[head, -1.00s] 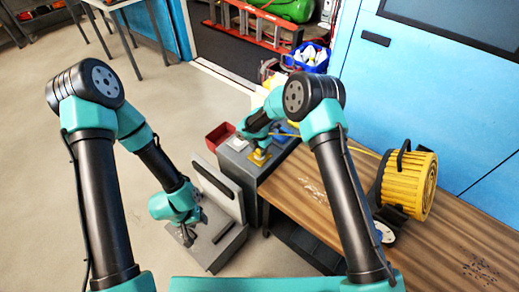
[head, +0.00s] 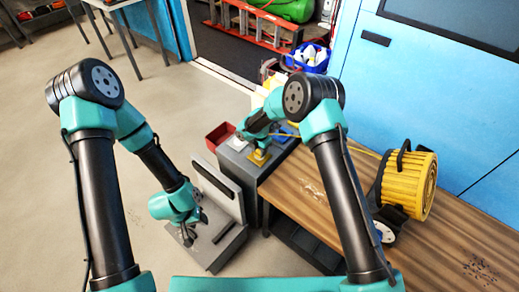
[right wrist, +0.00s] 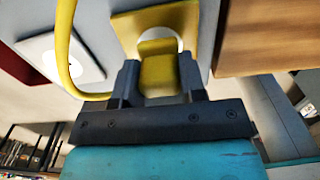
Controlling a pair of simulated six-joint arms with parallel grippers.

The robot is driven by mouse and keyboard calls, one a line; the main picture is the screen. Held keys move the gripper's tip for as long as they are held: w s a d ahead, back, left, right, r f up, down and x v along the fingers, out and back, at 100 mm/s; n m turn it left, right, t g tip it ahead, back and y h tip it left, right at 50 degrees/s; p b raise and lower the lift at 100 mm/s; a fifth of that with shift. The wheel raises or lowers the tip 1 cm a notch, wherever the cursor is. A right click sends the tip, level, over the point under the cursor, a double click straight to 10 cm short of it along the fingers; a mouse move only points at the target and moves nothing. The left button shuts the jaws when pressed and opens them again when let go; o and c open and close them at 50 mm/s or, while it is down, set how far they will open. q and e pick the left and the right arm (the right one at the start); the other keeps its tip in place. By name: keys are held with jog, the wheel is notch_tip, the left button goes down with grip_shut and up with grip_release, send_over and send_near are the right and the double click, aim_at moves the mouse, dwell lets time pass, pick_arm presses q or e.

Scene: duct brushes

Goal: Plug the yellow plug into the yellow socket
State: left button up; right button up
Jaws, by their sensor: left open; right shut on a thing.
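The yellow plug (right wrist: 158,72) is between the fingers of my right gripper (right wrist: 159,80), which is shut on it. Beyond it is the yellow socket (right wrist: 190,22), a square yellow plate with a pale round opening. The plug's far end overlaps the opening; I cannot tell whether it is inside. In the head view the yellow socket (head: 259,159) is on the grey box, with my right gripper (head: 257,143) just above it, small and partly hidden. My left gripper (head: 189,236) is open and empty, low over a grey platform.
A yellow cable (right wrist: 64,50) loops left of the plug. A white socket (right wrist: 58,58) is beside the yellow one. The grey box (head: 238,165) adjoins a wooden bench (head: 300,190) with a yellow cable reel (head: 408,185). A red bin (head: 219,135) is behind.

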jog(key=shift+f, duration=0.45)
jog(key=o, duration=1)
jog(key=shift+c, duration=0.2)
notch_tip(320, 180, up, 17)
jog(key=shift+r, duration=0.2)
dwell(0.3)
